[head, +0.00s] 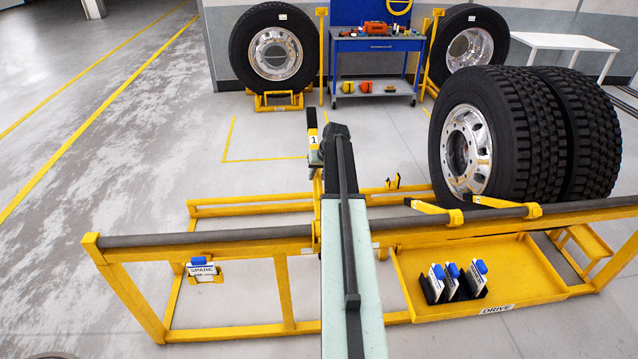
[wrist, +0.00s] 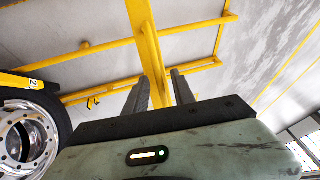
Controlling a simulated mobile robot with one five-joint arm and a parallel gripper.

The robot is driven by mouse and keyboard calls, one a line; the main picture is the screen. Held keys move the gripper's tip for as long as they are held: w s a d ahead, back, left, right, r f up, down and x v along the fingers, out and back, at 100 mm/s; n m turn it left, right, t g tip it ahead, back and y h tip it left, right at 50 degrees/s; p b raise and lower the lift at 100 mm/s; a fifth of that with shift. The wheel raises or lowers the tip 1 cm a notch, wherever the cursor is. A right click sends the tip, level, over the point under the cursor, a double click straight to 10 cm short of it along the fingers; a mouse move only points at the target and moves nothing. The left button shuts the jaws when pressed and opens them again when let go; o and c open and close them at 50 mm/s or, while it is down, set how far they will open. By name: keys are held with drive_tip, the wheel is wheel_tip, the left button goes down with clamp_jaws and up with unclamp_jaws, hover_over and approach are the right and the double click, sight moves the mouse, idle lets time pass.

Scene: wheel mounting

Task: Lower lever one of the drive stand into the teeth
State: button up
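Lever one (head: 313,138) of the drive stand shows in the head view, marked "1", with a black upper end. It stands raised above the dark rail of the yellow drive stand (head: 283,284). My gripper (head: 335,130) is at the far end of my arm, just right of the lever; the arm hides part of both. In the wrist view my gripper (wrist: 160,88) has its two dark fingers apart, and a yellow bar (wrist: 143,40), seemingly the lever, runs through or just beyond the gap. I cannot tell whether the fingers touch it. The teeth are not clearly visible.
Two large truck wheels (head: 468,150) stand at the right on the stand. Lever two (wrist: 20,80), marked "2", shows near a wheel. A yellow tray (head: 540,283) holds several labelled blocks. A blue workbench (head: 376,44) stands far back. The floor at left is clear.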

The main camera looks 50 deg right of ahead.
drive_tip(key=shift+w+f, duration=0.1)
drive_tip(key=shift+f, duration=0.05)
clamp_jaws()
idle(1.3)
